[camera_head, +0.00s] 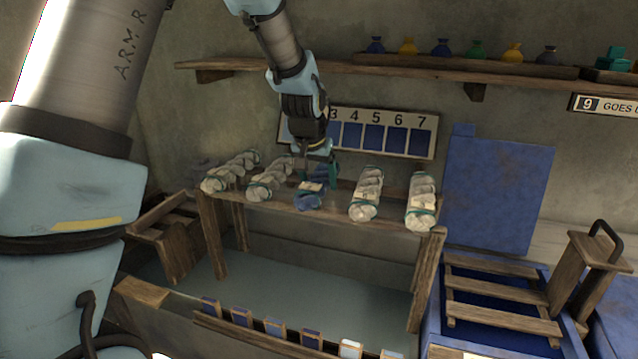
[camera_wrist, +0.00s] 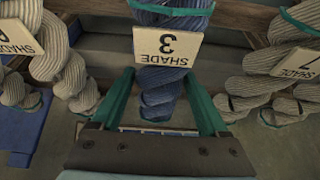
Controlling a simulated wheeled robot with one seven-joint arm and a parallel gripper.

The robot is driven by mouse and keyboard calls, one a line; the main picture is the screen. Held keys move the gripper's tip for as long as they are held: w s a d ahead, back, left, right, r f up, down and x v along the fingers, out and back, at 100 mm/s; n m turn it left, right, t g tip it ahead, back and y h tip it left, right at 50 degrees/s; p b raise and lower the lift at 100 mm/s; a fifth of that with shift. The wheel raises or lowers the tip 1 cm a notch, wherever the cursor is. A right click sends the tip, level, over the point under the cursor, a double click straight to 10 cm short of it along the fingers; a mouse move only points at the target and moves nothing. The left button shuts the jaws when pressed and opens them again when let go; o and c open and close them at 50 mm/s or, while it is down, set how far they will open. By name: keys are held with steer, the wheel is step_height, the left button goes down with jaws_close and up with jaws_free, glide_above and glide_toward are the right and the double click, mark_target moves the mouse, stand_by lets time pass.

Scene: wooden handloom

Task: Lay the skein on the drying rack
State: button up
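A dark blue twisted skein (camera_head: 311,195) lies across a wooden rack (camera_head: 325,217), in the middle of a row of pale skeins. In the wrist view the blue skein (camera_wrist: 165,78) carries a tag (camera_wrist: 166,47) reading SHADE 3, seen upside down. My gripper (camera_head: 318,172) is at the blue skein, pointing down. In the wrist view my gripper (camera_wrist: 158,78) has its two green fingers apart, one on each side of the skein's lower part. Small gaps seem to show between fingers and skein. I cannot tell which wooden stand is the drying rack.
Pale skeins (camera_head: 368,193) lie close on both sides. A slatted wooden frame (camera_head: 500,312) stands at the lower right by a blue panel (camera_head: 497,195). A trough (camera_head: 310,285) lies below.

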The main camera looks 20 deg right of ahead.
jaws_close()
stand_by(0.4)
